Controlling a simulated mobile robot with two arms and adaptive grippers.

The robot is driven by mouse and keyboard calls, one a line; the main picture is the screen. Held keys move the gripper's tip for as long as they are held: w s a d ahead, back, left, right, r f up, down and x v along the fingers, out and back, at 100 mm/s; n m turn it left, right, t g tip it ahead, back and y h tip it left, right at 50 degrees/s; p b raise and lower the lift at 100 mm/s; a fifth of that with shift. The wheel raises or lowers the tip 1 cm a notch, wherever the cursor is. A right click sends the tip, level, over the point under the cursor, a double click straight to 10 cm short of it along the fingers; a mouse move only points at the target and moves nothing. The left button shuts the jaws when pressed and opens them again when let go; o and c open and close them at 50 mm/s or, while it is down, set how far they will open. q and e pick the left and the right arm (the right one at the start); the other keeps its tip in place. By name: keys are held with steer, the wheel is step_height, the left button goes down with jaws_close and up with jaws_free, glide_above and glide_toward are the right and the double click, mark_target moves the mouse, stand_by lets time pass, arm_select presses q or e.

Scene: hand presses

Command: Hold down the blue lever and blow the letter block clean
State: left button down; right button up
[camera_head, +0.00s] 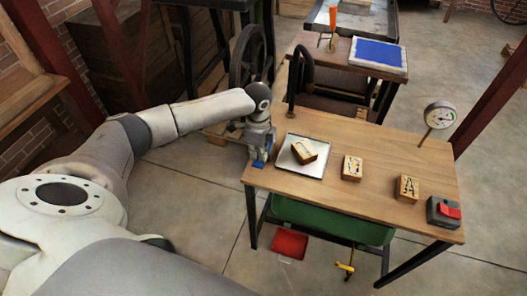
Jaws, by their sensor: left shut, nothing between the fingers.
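A wooden letter block (304,151) sits turned on a pale square plate (311,171) at the table's left side. A blue piece (257,164), likely the blue lever, shows at the table's left edge. My left gripper (261,157) points down right at this blue piece, with its fingers shut and nothing between them. The fingertips partly hide the blue piece, and I cannot tell whether they press on it. My right gripper is out of view.
Two more letter blocks (352,168) (407,188) stand on the wooden table (330,199). A box with a red switch (444,211) sits at its right end, near a round gauge (440,114). A green tank (320,217), a red pedal (290,244) and a yellow-handled part (346,267) are below.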

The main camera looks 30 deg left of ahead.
mark_target(259, 163)
arm_select(q)
steer(key=shift+f, duration=0.4)
steer(key=shift+f+b, duration=0.6)
steer(key=shift+f, duration=0.8)
stand_by(1.8)
step_height(259, 163, up, 7)
steer(key=p, duration=0.8)
steer(key=shift+r, duration=0.1)
